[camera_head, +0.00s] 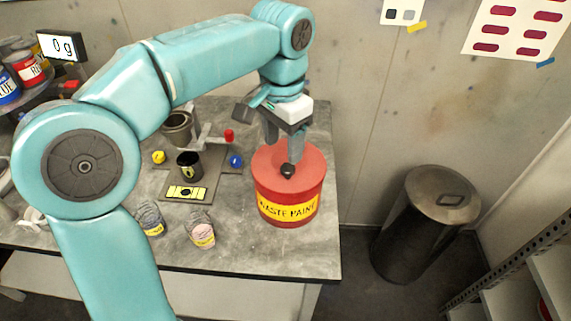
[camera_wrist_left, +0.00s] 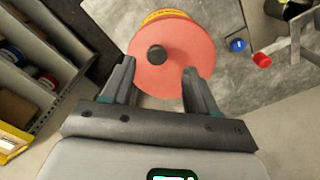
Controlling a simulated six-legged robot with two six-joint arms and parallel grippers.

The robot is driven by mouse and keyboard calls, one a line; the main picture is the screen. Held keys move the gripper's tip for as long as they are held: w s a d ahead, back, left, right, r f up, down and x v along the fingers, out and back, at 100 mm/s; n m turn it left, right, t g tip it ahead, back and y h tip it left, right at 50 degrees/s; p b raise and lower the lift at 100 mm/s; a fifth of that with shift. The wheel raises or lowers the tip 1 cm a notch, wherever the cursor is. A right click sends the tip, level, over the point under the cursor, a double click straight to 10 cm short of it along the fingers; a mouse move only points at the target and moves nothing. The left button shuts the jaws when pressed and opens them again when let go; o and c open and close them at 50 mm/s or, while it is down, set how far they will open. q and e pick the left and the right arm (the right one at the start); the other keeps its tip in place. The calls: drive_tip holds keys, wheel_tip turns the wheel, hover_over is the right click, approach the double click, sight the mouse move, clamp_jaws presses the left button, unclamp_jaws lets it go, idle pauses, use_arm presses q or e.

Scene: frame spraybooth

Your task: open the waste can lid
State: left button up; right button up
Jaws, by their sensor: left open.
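The red waste can (camera_head: 288,200) with a yellow "WASTE PAINT" label stands upright near the right end of the grey workbench. Its red lid (camera_head: 305,165) sits on top and has a black knob (camera_head: 288,171) in the middle. My left gripper (camera_head: 284,150) is above the lid, pointing down. In the left wrist view, my left gripper (camera_wrist_left: 156,75) has its two fingers wide apart, with the lid (camera_wrist_left: 180,75) and its knob (camera_wrist_left: 156,54) seen beyond and between the fingertips. The knob is not gripped. My right gripper does not show.
On the bench (camera_head: 255,245) left of the can are a dark cup (camera_head: 189,166), small jars (camera_head: 201,230), and a yellow-screened scale (camera_head: 186,193). A metal bin (camera_head: 425,210) stands on the floor at right. Shelving (camera_wrist_left: 30,60) shows in the left wrist view.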

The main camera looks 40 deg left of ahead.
sight(288, 168)
use_arm(q)
drive_tip(key=f, duration=0.3)
drive_tip(key=w+d+f, duration=0.1)
drive_tip(key=f, duration=0.1)
drive_tip(key=shift+w+f, duration=0.1)
drive_tip(key=shift+s+a+f, duration=0.35)
drive_tip(key=shift+s, duration=0.1)
drive_tip(key=shift+w+d+f, duration=0.2)
drive_tip(key=shift+w+d, duration=0.05)
drive_tip(key=shift+w, duration=0.2)
drive_tip(key=shift+s+a+r, duration=0.1)
drive_tip(key=shift+s+a, duration=0.05)
drive_tip(key=shift+s, duration=0.1)
drive_tip(key=c, duration=0.9)
clamp_jaws()
